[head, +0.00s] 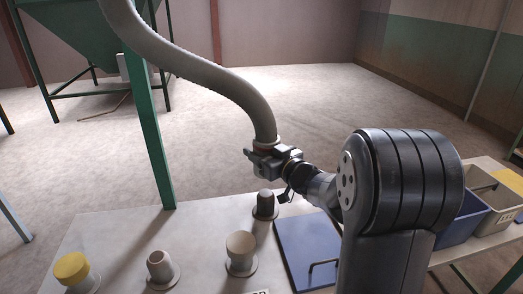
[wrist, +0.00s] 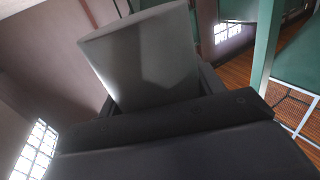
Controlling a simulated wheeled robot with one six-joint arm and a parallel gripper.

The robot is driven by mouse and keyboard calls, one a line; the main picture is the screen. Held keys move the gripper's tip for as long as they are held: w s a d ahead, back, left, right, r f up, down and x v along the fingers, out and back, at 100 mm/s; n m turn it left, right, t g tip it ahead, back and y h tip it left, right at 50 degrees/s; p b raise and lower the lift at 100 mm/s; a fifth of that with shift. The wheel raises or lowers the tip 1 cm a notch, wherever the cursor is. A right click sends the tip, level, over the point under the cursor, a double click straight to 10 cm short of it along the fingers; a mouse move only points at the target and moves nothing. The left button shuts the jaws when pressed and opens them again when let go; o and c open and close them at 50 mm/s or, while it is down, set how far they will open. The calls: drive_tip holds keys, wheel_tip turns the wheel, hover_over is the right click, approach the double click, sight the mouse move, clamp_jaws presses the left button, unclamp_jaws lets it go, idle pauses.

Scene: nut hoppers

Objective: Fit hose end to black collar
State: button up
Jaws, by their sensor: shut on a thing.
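The grey hose (head: 190,66) hangs in from the top left and curves down to its end. My gripper (head: 264,152) is shut on the hose end, where a reddish band (head: 262,149) shows. In the wrist view the pale hose end (wrist: 150,62) stands between the dark jaws (wrist: 180,118). The black collar (head: 265,205) stands on the pale table's far edge, dark-topped on a round flange. The held hose end is above the collar and apart from it. The lower opening of the hose is hidden by the gripper.
A green post (head: 150,130) rises behind. Bins (head: 467,218) stand at right.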

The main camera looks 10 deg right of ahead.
drive_tip(key=shift+f+b, duration=3.9)
drive_tip(key=shift+f, duration=0.85)
drive_tip(key=o, duration=1.2)
drive_tip(key=p+v, duration=0.1)
drive_tip(key=v, duration=1)
drive_tip(key=shift+w, duration=0.1)
drive_tip(key=b+x, duration=0.1)
drive_tip(key=x, duration=1)
drive_tip(key=shift+a, duration=0.1)
wheel_tip(320, 180, up, 2)
drive_tip(key=shift+r+p, duration=0.2)
drive_tip(key=shift+p, duration=0.75)
drive_tip(key=shift+r+p, duration=0.35)
drive_tip(key=shift+r, duration=0.15)
